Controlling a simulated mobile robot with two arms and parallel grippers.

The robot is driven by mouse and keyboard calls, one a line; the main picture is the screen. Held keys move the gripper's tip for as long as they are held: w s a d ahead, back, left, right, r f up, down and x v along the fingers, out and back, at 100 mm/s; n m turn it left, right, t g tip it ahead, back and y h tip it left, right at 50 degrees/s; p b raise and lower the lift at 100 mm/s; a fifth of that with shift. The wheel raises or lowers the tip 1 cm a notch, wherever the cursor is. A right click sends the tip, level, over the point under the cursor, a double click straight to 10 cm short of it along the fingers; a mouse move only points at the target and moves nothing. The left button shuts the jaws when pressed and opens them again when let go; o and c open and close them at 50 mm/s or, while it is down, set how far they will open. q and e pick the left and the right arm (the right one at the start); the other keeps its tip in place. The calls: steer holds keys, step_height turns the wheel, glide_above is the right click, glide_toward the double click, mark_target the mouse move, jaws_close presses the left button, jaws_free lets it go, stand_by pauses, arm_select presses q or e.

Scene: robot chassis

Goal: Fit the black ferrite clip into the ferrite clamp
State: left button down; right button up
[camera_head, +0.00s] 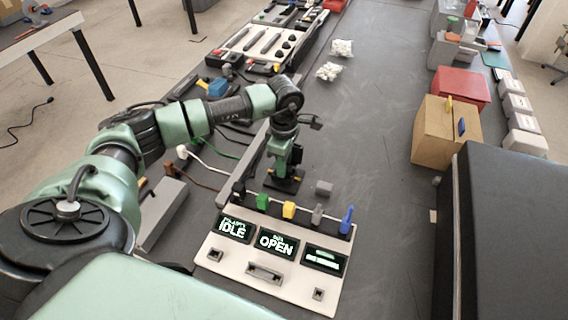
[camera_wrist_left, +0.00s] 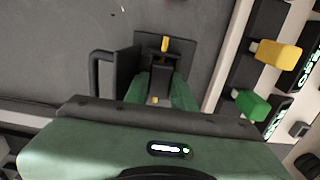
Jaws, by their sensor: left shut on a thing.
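My left gripper (camera_head: 284,176) points down behind the white control panel, low over a dark fixture (camera_head: 270,182). In the left wrist view, the gripper (camera_wrist_left: 160,97) is shut on a small black part (camera_wrist_left: 161,78), which I take to be the black ferrite clip. The part sits between the green fingers, in front of a dark block with a side handle (camera_wrist_left: 103,68) and a yellow tab (camera_wrist_left: 165,44). This block may be the ferrite clamp; I cannot tell whether the clip touches it or is inside it. My right gripper is not in view.
The white panel (camera_head: 238,262) has lit screens, one reading OPEN, and green (camera_head: 262,202), yellow (camera_head: 289,210), grey and blue (camera_head: 346,220) levers along its back edge. A small grey block (camera_head: 323,187) lies right of the gripper. A cardboard box (camera_head: 440,140) stands further right; the table between is clear.

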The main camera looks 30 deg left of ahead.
arm_select(q)
steer(key=shift+f, duration=0.15)
steer(key=c, duration=1.1)
jaws_free()
steer(key=shift+r, duration=0.2)
steer(key=shift+w+r, duration=0.2)
steer(key=shift+r, duration=0.35)
step_height(320, 180, up, 5)
steer(key=shift+s+r+b, duration=0.15)
steer(key=shift+r+b, duration=0.05)
steer(key=shift+b, duration=0.4)
steer(key=shift+s+r, duration=0.15)
steer(key=shift+r, duration=0.4)
